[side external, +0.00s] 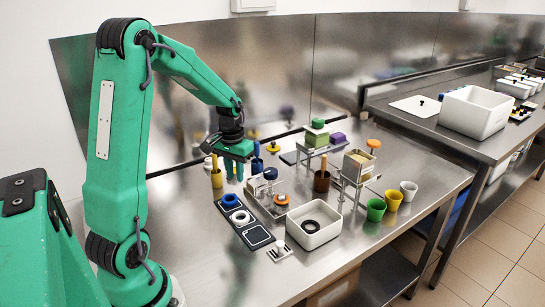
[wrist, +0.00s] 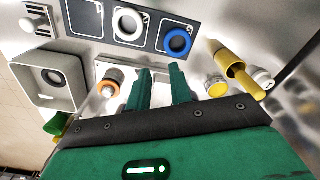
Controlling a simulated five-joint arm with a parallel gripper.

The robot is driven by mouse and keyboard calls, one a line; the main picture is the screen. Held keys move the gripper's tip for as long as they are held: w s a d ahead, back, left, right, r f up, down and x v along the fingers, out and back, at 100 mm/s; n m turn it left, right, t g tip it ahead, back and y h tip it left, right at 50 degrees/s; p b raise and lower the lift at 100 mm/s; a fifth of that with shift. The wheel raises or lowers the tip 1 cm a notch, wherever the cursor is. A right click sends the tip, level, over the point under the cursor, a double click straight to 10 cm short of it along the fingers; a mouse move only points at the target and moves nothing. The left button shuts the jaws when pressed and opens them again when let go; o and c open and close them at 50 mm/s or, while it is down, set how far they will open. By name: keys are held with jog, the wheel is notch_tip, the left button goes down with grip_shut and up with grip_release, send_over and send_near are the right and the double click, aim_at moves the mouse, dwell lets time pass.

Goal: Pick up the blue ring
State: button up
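The blue ring (side external: 230,207) lies flat on the far panel of a dark, white-edged board (side external: 254,236), beside a white ring (side external: 241,222) on the middle panel. The near panel is bare apart from its outline. In the wrist view the blue ring (wrist: 178,30) is at upper right, beyond the fingertips and in plain sight. My gripper (side external: 234,177) points down above the worktop, behind and above the blue ring and apart from it. In the wrist view my gripper (wrist: 161,72) has its two green fingers spread, with nothing between them.
A yellow cup with a wooden handle (side external: 216,181) stands close left of my gripper; a blue cup (side external: 257,165) stands to its right. A metal fixture (side external: 265,205) lies right of the board. A white tray (side external: 336,231) holds a dark ring. The front-left worktop is clear.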

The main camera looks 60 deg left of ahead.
aim_at(234, 200)
jog(key=shift+s+a+f, duration=0.1)
jog(key=shift+a+f, duration=0.85)
jog(key=shift+f, duration=1.4)
jog(key=shift+d, duration=0.1)
jog(key=shift+d+f, duration=0.1)
jog(key=shift+f, duration=2.45)
grip_shut()
